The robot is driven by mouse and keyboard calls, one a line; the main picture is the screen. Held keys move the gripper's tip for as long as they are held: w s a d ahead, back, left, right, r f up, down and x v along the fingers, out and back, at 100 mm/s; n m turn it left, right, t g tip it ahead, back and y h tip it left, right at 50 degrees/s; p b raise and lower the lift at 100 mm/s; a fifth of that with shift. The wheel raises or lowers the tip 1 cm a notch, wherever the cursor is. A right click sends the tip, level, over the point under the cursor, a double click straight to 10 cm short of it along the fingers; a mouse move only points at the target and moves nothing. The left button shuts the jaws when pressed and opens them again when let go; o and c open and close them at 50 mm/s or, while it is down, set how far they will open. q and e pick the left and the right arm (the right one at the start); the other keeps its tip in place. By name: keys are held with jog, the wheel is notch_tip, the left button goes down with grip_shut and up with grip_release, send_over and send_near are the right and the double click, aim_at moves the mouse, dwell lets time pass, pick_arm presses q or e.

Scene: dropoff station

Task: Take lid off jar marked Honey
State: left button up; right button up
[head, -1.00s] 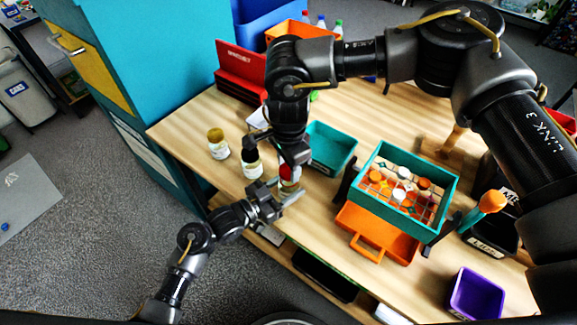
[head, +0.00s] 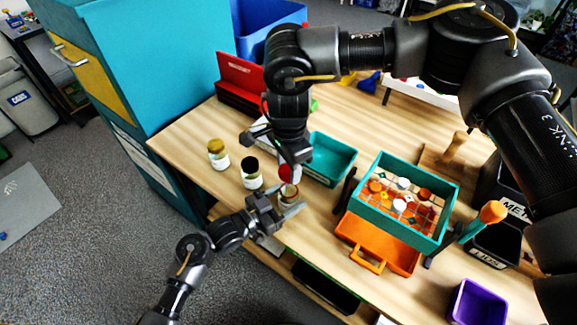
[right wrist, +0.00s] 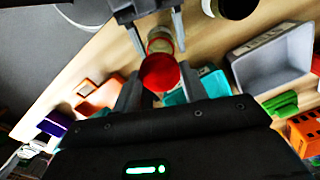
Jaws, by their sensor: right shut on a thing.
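A glass jar (head: 288,194) with a pale label stands near the table's front edge; its label is too small to read. My left gripper (head: 282,208) is closed around its body, with a finger on either side in the right wrist view. My right gripper (head: 288,170) is shut on a red lid (right wrist: 160,73), directly above the jar (right wrist: 160,43). The lid appears raised off the jar, with a small gap. A gold-lidded jar (head: 218,154) and a black-lidded jar (head: 251,173) stand to the left, labels unreadable.
A teal tray (head: 330,158) lies just right of the jar. A red box (head: 240,84) is behind. A purple bin (head: 476,301) is at the front right.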

aim_at(288, 171)
pick_arm(q)
jog(key=shift+o, duration=1.2)
pick_arm(e)
notch_tip(288, 171, down, 3)
jog(key=b, duration=0.2)
jog(key=shift+b, duration=0.4)
pick_arm(q)
jog(key=v, duration=1.2)
jog(key=shift+s, duration=0.15)
pick_arm(e)
jog(key=shift+f, duration=0.1)
